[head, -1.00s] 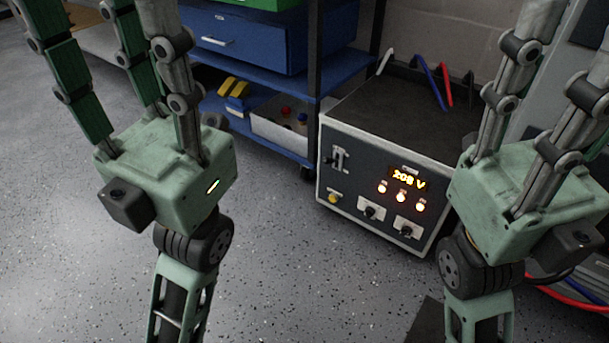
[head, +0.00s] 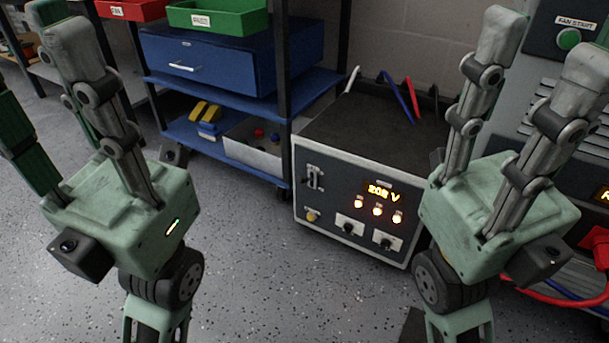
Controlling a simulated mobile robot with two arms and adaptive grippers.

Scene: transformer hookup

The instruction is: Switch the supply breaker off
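The supply unit (head: 340,215) is a box with a dark front panel and pale frame, standing on the floor right of centre. Its display (head: 383,191) glows and appears to read 208 V, with three lit lamps (head: 377,211) below. A small lever switch (head: 314,178), seemingly the supply breaker, sits at the panel's upper left; its exact position is too small to tell. My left gripper (head: 35,60) is open and empty at the left, fingers up. My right gripper (head: 547,45) is open and empty, in front of the unit's right side; it hides part of it.
A blue shelf rack (head: 320,85) stands behind and left of the unit, with a blue drawer box (head: 215,60) and a grey bin (head: 255,150). A grey cabinet with a green button (head: 569,39) is at right. Red cables (head: 560,298) lie at lower right. The floor left of the unit is clear.

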